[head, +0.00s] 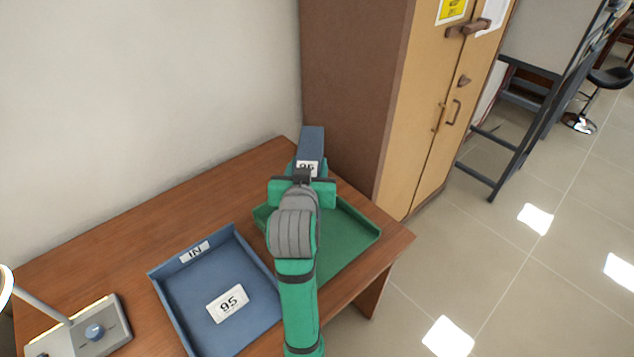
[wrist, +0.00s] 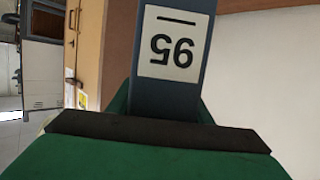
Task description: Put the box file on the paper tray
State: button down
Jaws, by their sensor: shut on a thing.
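The box file (head: 311,140) is blue-grey, with a white label reading 95. My gripper (head: 303,178) is shut on it, at the far end of my green arm. In the wrist view the box file (wrist: 175,88) stands out beyond the gripper, its label upside down. In the head view it shows over the desk's far right part, beyond the green tray; its height above the desk is hard to tell. A blue paper tray (head: 186,309), marked IN and 95, lies empty on the desk to the left. A green tray (head: 350,240) lies to its right, partly hidden by my arm.
The wooden desk (head: 110,250) stands against a pale wall. A grey lamp base (head: 88,335) with a blue knob is at the near left. A tall brown cabinet (head: 350,90) rises close behind the box file. Bare desk lies behind the blue tray.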

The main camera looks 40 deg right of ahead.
jog(key=w+d+f, duration=0.2)
jog(key=d+f, duration=0.2)
jog(key=f, duration=0.4)
jog(key=shift+w+f, duration=0.15)
jog(key=shift+f, duration=0.25)
jog(key=shift+d, duration=0.1)
jog(key=shift+f, duration=0.15)
jog(key=c, duration=0.9)
grip_release()
jog(key=v, duration=1.2)
